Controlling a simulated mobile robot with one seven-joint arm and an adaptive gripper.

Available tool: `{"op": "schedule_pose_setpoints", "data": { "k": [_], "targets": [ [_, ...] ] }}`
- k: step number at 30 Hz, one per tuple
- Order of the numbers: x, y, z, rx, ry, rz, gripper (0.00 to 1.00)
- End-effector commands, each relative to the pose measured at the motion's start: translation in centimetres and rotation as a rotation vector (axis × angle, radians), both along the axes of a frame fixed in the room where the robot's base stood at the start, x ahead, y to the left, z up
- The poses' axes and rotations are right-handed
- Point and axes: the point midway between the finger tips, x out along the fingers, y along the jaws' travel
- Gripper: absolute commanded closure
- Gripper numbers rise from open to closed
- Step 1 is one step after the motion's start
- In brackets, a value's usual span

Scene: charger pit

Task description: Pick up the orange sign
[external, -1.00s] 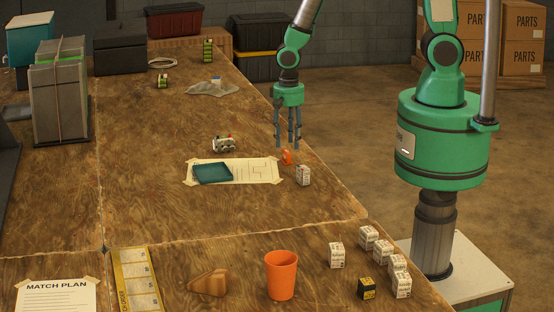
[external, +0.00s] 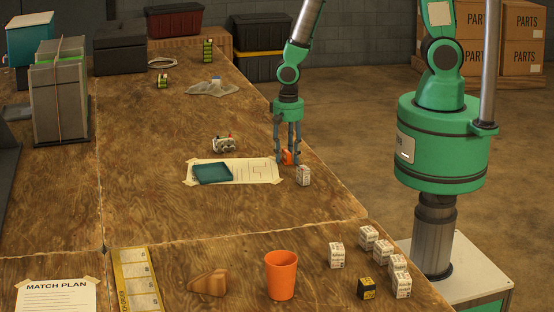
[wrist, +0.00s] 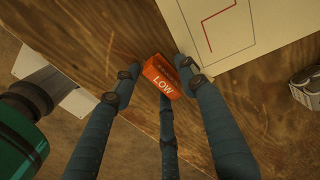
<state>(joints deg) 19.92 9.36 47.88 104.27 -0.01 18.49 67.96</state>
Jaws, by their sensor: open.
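The orange sign (external: 287,157) is a small orange block on the wooden table, just right of the taped paper sheet. In the wrist view the orange sign (wrist: 162,77) reads "LOW" and lies between my fingers. My gripper (external: 287,160) points down with its fingers lowered around the sign, partly hiding it in the external view. In the wrist view my gripper (wrist: 160,85) is open, with fingers at left, right and below the sign. I cannot tell whether any finger touches it.
A white printed box (external: 303,176) stands close to the right of my gripper. A small grey device (external: 223,144) sits behind the sheet. An orange cup (external: 281,275) and several boxes stand nearer the front.

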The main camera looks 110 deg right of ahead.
Motion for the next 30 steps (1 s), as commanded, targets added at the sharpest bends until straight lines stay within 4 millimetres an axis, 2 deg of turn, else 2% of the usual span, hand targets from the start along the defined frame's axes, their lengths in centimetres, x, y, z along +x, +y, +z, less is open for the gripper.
{"op": "schedule_pose_setpoints", "data": {
  "k": [11,15,17,18,30],
  "targets": [
    [0.01,0.00,0.03,0.000,0.000,0.000,0.59],
    [0.00,0.00,0.02,0.000,0.000,0.000,0.85],
    [-0.01,0.00,0.02,0.000,0.000,0.000,0.88],
    [-0.02,0.01,0.01,0.000,0.000,0.000,0.99],
    [-0.02,0.00,0.03,0.000,0.000,0.000,1.00]
  ]
}}
